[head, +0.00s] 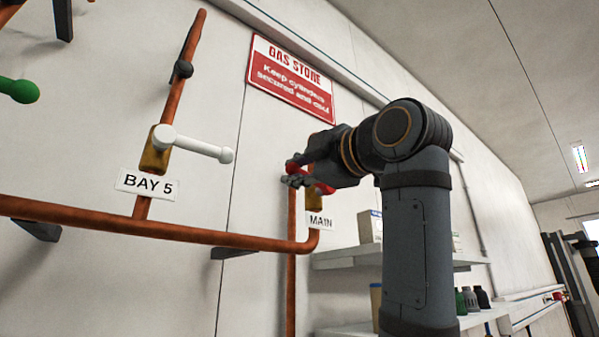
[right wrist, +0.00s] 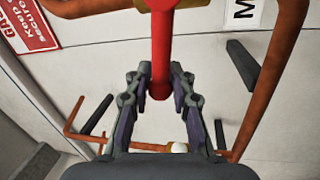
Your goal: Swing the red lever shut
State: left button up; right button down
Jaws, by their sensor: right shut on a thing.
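The red lever (head: 322,188) sits on the brass valve (head: 314,207) of a copper pipe, above the label MAIN (head: 320,221). In the head view it slants up and left from the valve, partly hidden by my right gripper (head: 293,174). In the right wrist view the red lever (right wrist: 161,45) runs down from the top edge, its rounded end between the two fingers of my right gripper (right wrist: 160,78). The gripper is shut on the lever near this end. My left gripper is not in view.
A white lever (head: 200,146) on the BAY 5 pipe and a green lever (head: 20,90) stick out at left. A copper pipe (head: 180,231) runs along the wall below. Shelves (head: 345,257) with boxes and bottles stand right of the valve, partly behind my right arm.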

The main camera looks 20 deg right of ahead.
jog(key=shift+f+n+y+b, duration=0.45)
jog(key=shift+f+n, duration=0.2)
jog(key=shift+n, duration=0.45)
jog(key=c, duration=1.5)
grip_release()
jog(key=shift+o, duration=0.8)
jog(key=shift+w+f, duration=0.1)
jog(key=shift+w, duration=0.15)
jog(key=shift+s, duration=0.1)
